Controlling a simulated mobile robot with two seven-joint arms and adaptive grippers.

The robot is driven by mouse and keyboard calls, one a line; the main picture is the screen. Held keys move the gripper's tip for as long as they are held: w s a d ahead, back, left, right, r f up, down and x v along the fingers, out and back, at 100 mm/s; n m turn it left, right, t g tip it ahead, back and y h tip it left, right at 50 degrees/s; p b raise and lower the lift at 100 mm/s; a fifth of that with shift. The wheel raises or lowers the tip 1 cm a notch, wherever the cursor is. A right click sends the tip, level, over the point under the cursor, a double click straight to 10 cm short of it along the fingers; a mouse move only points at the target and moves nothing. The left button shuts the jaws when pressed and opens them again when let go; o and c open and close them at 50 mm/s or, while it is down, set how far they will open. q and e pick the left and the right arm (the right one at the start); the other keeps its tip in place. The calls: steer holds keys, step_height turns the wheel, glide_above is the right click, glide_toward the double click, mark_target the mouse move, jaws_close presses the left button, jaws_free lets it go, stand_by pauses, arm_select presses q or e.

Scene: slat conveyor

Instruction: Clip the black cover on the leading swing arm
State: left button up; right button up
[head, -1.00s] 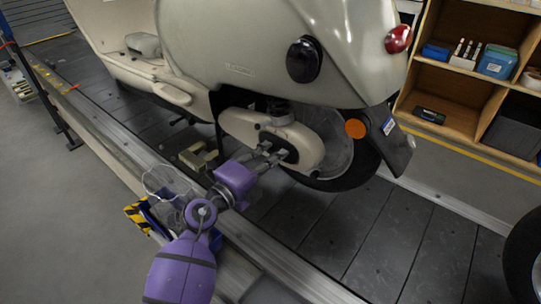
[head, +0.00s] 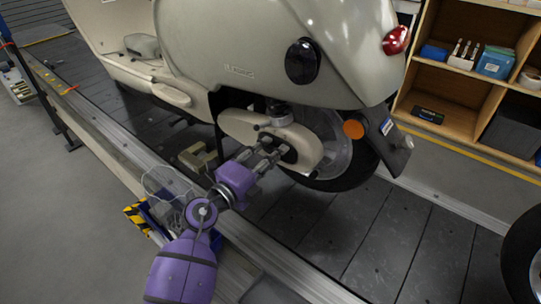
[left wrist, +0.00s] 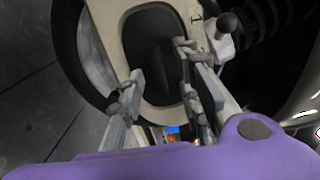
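The beige swing arm (head: 245,124) is on the rear of the scooter, beside its rear wheel. In the left wrist view a black oval cover (left wrist: 147,38) with a raised ridge lies within the pale rim of the swing arm (left wrist: 107,12). It looks level in the rim, but I cannot tell whether every edge is seated. My left gripper (head: 273,147) is in front of the swing arm. In the left wrist view its fingers (left wrist: 158,68) are apart, in front of the cover, with no part clearly pinched. My right gripper is not in view.
The scooter body (head: 240,50) stands above on the dark slat conveyor (head: 390,235). A blue bin (head: 155,222) is by the conveyor rail near my left arm. A wooden shelf (head: 455,95) stands at the right. Another wheel (head: 525,260) is at the right edge.

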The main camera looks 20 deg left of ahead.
arm_select(q)
steer(key=v, duration=1.2)
